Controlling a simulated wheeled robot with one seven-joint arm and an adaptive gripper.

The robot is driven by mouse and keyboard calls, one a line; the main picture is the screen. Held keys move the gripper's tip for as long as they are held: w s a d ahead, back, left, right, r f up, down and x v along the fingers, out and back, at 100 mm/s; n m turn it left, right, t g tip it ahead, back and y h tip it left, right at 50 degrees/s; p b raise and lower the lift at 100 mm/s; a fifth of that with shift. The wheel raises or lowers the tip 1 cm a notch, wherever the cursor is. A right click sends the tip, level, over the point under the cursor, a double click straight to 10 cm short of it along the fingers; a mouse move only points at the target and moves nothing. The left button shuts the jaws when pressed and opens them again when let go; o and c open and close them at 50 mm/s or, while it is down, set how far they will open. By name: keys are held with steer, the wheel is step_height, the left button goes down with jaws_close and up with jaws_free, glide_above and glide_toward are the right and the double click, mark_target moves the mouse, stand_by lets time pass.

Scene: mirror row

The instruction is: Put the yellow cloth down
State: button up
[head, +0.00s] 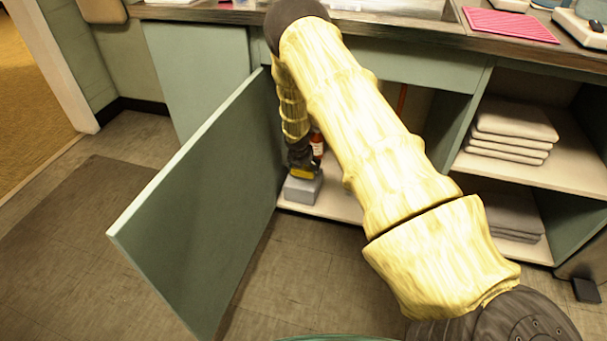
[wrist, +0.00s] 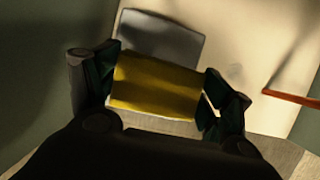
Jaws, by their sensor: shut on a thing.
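My gripper (wrist: 158,90) is shut on the yellow cloth (wrist: 155,84), which spans between its two fingers in the wrist view. In the head view a small part of the yellow cloth (head: 303,173) shows at the end of my gripper, inside the open cabinet. A grey block-like thing (head: 301,189) is just below it on the cabinet's pale bottom shelf (head: 341,206). The grey thing also shows just beyond the cloth in the wrist view (wrist: 160,35). I cannot tell whether the cloth touches it.
An open green cabinet door (head: 205,200) stands left of my arm. A red bottle (head: 317,145) is behind the gripper. An orange-red rod (wrist: 292,98) is at the right in the wrist view. Folded grey cloths (head: 513,130) fill shelves at the right.

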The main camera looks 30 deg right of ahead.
mark_target(303, 171)
steer(key=shift+w+d, duration=0.15)
steer(key=shift+w, duration=0.2)
steer(key=shift+w+d+f+b, duration=0.1)
steer(key=shift+w+f+b, duration=0.1)
steer(key=shift+f+b, duration=0.2)
step_height(303, 171, down, 3)
steer(key=shift+r+b, duration=0.1)
steer(key=shift+b, duration=0.75)
steer(key=o, duration=1.2)
steer(key=shift+o, duration=0.2)
